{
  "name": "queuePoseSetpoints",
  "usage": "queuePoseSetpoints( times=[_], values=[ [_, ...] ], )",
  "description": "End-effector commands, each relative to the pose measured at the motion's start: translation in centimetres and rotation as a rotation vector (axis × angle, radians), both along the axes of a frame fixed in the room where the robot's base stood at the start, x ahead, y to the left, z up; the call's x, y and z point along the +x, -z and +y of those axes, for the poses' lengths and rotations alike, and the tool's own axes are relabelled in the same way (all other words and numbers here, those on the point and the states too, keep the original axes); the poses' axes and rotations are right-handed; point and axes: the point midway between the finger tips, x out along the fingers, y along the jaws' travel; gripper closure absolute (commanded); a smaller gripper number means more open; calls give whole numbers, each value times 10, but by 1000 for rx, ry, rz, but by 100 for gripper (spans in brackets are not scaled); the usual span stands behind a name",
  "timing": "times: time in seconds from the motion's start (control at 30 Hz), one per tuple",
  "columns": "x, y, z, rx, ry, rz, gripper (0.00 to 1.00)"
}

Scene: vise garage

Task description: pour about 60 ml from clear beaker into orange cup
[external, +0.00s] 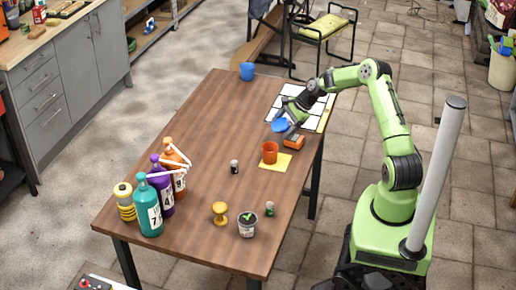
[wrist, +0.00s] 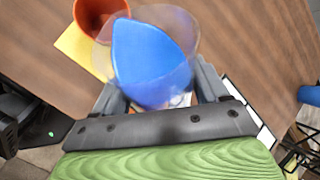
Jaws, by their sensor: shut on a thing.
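The clear beaker (wrist: 180,30) with blue liquid (wrist: 148,60) is between the fingers of my gripper (wrist: 160,95), which is shut on it. In the external view the blue liquid (external: 279,126) shows at my gripper (external: 287,115), over the table's right side; the clear wall is hard to make out there. The beaker looks tilted in the wrist view, but how far is unclear. The orange cup (external: 270,152) stands upright on a yellow square, just nearer the camera than the beaker. It also shows in the wrist view (wrist: 100,12), upper left. No stream is visible.
The yellow square (external: 284,163) lies under the cup. An orange block (external: 294,142) is close to its right. A white gridded sheet (external: 318,112) lies behind. A blue cup (external: 247,71) stands at the far edge; several bottles (external: 150,212) stand front left.

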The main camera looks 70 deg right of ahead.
Motion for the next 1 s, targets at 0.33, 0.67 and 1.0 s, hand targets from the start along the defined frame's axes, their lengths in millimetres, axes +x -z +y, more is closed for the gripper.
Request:
queuePoseSetpoints(
  times=[0.33, 0.67, 1.0],
  values=[
    [1, 2, 0, -50, -1, 10, 65],
    [0, 4, 0, -98, -1, 22, 65],
    [1, 3, 1, -119, -1, 26, 65]
  ],
)
